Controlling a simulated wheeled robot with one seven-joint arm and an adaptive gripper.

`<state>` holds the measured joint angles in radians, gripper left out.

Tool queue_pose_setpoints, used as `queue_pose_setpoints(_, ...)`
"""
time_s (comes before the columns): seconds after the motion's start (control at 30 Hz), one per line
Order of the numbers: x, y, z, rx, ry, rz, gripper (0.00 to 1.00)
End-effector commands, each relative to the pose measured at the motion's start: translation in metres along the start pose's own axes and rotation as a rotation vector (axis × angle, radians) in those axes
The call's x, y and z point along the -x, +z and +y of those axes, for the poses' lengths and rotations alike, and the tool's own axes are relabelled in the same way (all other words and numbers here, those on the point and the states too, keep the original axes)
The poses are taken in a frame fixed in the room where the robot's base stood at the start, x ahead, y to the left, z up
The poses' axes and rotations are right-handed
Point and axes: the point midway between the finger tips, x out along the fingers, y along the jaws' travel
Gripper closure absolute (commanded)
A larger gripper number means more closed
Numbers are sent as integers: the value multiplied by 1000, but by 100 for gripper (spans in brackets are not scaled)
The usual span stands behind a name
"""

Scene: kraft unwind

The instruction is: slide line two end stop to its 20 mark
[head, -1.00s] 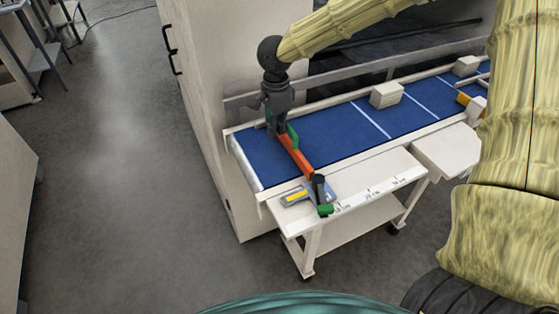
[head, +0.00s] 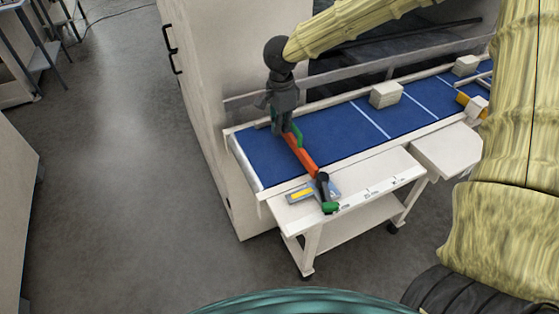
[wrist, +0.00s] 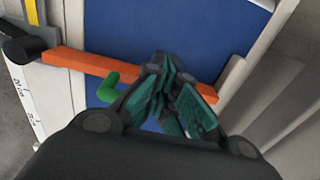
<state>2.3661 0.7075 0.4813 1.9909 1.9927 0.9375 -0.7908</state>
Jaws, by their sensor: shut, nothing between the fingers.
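The end stop is an orange bar (head: 302,157) lying across the blue belt near its left end. Its near end has a black clamp (head: 323,182) with a green tip (head: 330,208) on the front rail. My gripper (head: 283,130) is shut and empty, low at the bar's far end. In the wrist view its fingers (wrist: 172,98) overlap the bar; contact is unclear. The marked scale (head: 375,190) is on the front rail; its numbers are barely legible.
The blue belt (head: 345,130) is clear just right of the bar. A grey and yellow device (head: 300,195) lies by the clamp. A guard rail (head: 345,85) runs behind the belt.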

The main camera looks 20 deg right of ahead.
Motion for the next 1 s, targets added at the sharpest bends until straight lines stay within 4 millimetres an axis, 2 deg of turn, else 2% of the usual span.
queue_pose_setpoints(1.0,1,-16,0,-1,0,0,100)
